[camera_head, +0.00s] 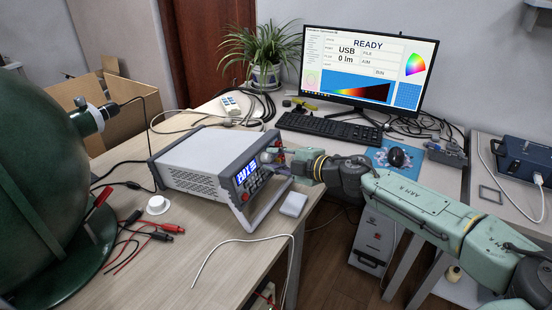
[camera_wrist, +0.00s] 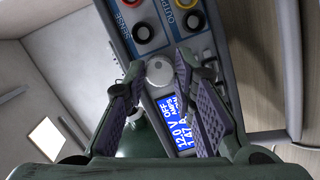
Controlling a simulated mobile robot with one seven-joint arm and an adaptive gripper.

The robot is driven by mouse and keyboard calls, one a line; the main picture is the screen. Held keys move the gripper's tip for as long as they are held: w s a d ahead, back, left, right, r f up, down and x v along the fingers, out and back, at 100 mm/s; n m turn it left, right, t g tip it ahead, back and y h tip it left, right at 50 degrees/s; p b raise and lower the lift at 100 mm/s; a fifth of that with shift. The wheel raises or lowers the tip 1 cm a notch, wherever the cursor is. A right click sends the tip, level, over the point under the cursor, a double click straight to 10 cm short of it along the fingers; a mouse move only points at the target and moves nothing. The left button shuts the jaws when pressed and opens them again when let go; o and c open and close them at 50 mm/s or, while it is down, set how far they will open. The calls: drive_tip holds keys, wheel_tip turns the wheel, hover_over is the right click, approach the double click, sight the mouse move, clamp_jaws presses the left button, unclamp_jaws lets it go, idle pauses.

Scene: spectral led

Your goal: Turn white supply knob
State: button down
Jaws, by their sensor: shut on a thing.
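The white supply knob (camera_wrist: 160,71) is on the front panel of the grey bench power supply (camera_head: 200,160). My gripper (camera_wrist: 163,76) reaches the panel with one finger on each side of the knob and is shut on it. In the head view my gripper (camera_head: 276,158) is at the upper right of the supply's front, and it hides the knob. The blue lit display (camera_wrist: 177,118) lies just below the knob in the wrist view, partly behind a finger. It seems to read 12.0 V and OFF.
Red, black and yellow terminals (camera_wrist: 143,32) sit near the knob. A small white box (camera_head: 293,204) and a white cable (camera_head: 240,240) lie in front of the supply. A large green sphere (camera_head: 45,180) stands left. A monitor (camera_head: 365,65) and keyboard (camera_head: 330,127) are behind.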

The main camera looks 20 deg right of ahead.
drive_tip(key=c, duration=1.3)
unclamp_jaws()
drive_tip(key=v, duration=1.2)
drive_tip(key=shift+r, duration=0.1)
